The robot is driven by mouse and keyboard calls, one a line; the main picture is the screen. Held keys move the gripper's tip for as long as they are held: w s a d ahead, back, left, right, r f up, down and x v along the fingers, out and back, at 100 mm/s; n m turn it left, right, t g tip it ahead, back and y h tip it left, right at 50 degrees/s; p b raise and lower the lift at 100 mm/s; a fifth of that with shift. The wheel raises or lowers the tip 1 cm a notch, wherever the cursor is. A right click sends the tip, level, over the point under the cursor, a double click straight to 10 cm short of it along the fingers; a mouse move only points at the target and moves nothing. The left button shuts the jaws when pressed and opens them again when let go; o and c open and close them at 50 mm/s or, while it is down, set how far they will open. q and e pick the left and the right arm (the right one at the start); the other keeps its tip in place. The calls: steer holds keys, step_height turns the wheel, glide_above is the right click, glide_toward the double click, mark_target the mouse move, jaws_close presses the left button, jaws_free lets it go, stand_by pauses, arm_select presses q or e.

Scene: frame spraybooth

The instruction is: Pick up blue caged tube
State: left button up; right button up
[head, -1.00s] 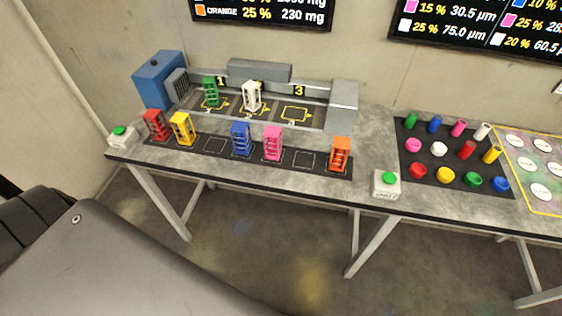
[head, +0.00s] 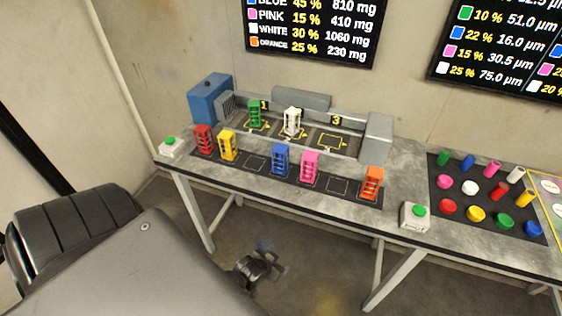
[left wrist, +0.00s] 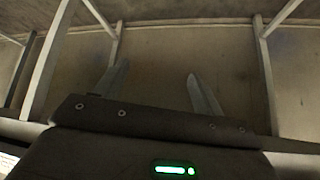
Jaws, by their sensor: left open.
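The blue caged tube (head: 280,159) stands upright on the dark strip along the front of the table, between the yellow caged tube (head: 228,146) and the pink caged tube (head: 310,166). My left gripper (head: 268,252) is low, in front of the table and below its top, well apart from the blue tube. In the left wrist view its two fingers (left wrist: 160,85) are spread with nothing between them, facing the table legs and wall. My right gripper does not show.
Red (head: 204,139) and orange (head: 372,183) caged tubes stand on the same strip, with empty marked spots between some tubes. Green (head: 254,112) and white (head: 292,122) ones stand in the booth behind. Green-button boxes (head: 171,147) (head: 415,215) sit at the front edge. Small coloured parts lie on a mat (head: 440,187) at right.

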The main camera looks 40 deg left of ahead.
arm_select(q)
steer(key=w+a+r+n+t+y, duration=0.1)
steer(key=w+a+r+t, duration=0.15)
steer(key=r, duration=0.65)
steer(key=w+a+r+t, duration=0.1)
steer(key=w+r, duration=0.2)
steer(key=r, duration=0.6)
steer(key=n+t+y+p, duration=0.1)
steer(key=n+t+y, duration=0.25)
steer(key=t, duration=0.25)
glide_toward(282, 145)
steer(key=shift+s+d+f+m+g+y, duration=0.15)
steer(key=shift+f+m+y, duration=0.05)
steer(key=shift+f, duration=0.2)
steer(key=shift+s+d+f+m+g+y, duration=0.1)
steer(key=shift+s+d+f+m+y, duration=0.05)
steer(key=shift+f, duration=0.2)
steer(key=x, duration=0.1)
steer(key=p+x, duration=0.1)
steer(key=x, duration=0.1)
steer(key=r+x, duration=0.1)
steer(key=x, duration=0.1)
steer(key=shift+w+a+f+p, duration=0.1)
steer(key=shift+w+a+p, duration=0.1)
steer(key=shift+p, duration=0.1)
steer(key=shift+w+a, duration=0.1)
steer(key=shift+w, duration=0.15)
